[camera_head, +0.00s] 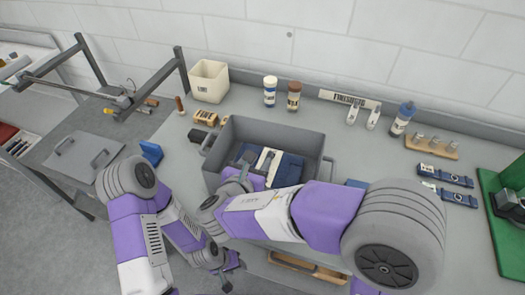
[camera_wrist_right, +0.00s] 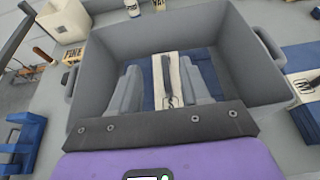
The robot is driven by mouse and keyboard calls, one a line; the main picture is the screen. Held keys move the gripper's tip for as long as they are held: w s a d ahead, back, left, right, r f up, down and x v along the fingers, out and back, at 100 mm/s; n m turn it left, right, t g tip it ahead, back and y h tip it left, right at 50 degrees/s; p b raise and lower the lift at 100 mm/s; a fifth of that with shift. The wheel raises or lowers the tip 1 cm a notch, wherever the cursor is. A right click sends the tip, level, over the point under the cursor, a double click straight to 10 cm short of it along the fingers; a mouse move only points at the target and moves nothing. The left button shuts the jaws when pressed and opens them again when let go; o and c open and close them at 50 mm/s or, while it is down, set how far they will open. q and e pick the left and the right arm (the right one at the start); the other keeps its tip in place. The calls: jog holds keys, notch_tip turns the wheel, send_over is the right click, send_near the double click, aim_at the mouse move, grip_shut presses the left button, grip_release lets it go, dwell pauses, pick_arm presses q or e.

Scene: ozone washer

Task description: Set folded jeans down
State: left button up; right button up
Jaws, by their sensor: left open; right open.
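Folded dark blue jeans with a cream strip across them (camera_head: 288,167) lie inside a grey bin (camera_head: 270,128) on the bench. My right gripper (camera_head: 243,178) reaches over the near part of the bin, and my right arm hides its near wall. In the right wrist view, the gripper (camera_wrist_right: 164,95) has its two grey fingers apart, with the jeans (camera_wrist_right: 204,68) visible between and beyond them. I cannot tell whether the fingers touch the cloth. My left gripper (camera_head: 226,273) is low, in front of the bench, open and apart from the jeans.
Two dark blue folded pieces (camera_head: 445,176) lie at the right, near a wooden rack (camera_head: 432,147). Bottles (camera_head: 270,91) and a cream container (camera_head: 209,81) stand behind the bin. A blue block (camera_head: 151,152) is left. A drawer (camera_head: 308,267) shows below the bench edge.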

jog(key=v, duration=0.3)
jog(key=shift+s+r, duration=0.2)
jog(key=shift+s, duration=0.15)
